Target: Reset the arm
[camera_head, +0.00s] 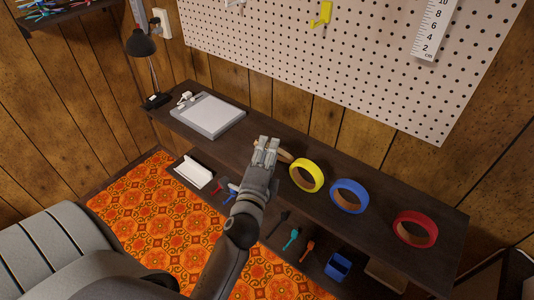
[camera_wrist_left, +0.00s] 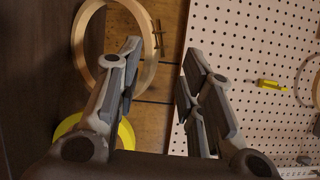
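My left gripper (camera_head: 267,145) is over the dark desk in the head view, beside a tan ring (camera_head: 286,156) that it partly hides. In the left wrist view the gripper (camera_wrist_left: 161,58) has its two fingers spread, with nothing between them. The tan ring (camera_wrist_left: 88,42) shows behind the finger on the left there; I cannot tell whether they touch. My right gripper is in neither view.
On the desk (camera_head: 330,168) are a yellow ring (camera_head: 318,176), a blue ring (camera_head: 361,189), a red ring (camera_head: 427,223) and a grey tablet-like board (camera_head: 209,116). A lamp (camera_head: 141,45) stands at the left end. A pegboard (camera_head: 370,62) rises behind. A grey chair (camera_head: 55,243) is at lower left.

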